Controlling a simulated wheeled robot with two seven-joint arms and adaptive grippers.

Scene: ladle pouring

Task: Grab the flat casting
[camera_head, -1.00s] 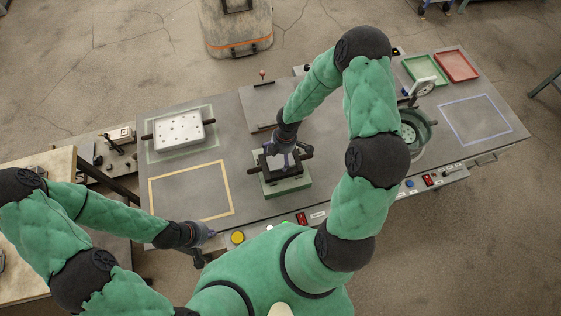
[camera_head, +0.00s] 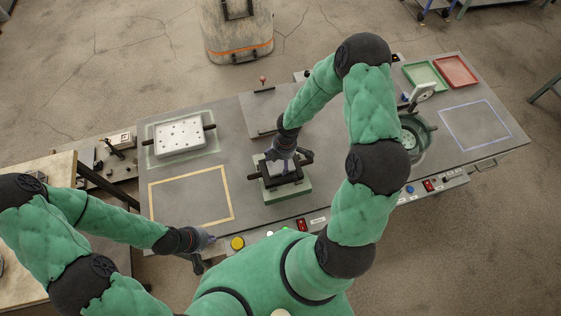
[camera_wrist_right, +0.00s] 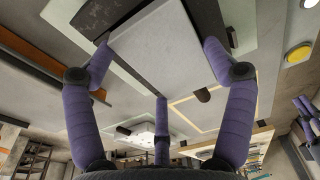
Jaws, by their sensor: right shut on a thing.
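The flat casting (camera_wrist_right: 165,45) is a smooth light grey slab, filling the top middle of the right wrist view. In the head view the casting (camera_head: 284,175) shows as a grey patch within a dark frame with black handles (camera_head: 304,156), over a green base (camera_head: 288,191). My right gripper (camera_head: 285,161) is above it, with its purple fingers around the slab's edges, shut on it. I cannot tell whether the slab is clear of the frame. My left gripper (camera_head: 205,250) is empty, fingers apart, at the table's front left edge.
The yellow outlined square (camera_head: 190,194) and blue outlined square (camera_head: 475,124) are bare. Green and red trays (camera_head: 456,71) and a round green vessel (camera_head: 415,135) are on the right. Buttons line the front edge.

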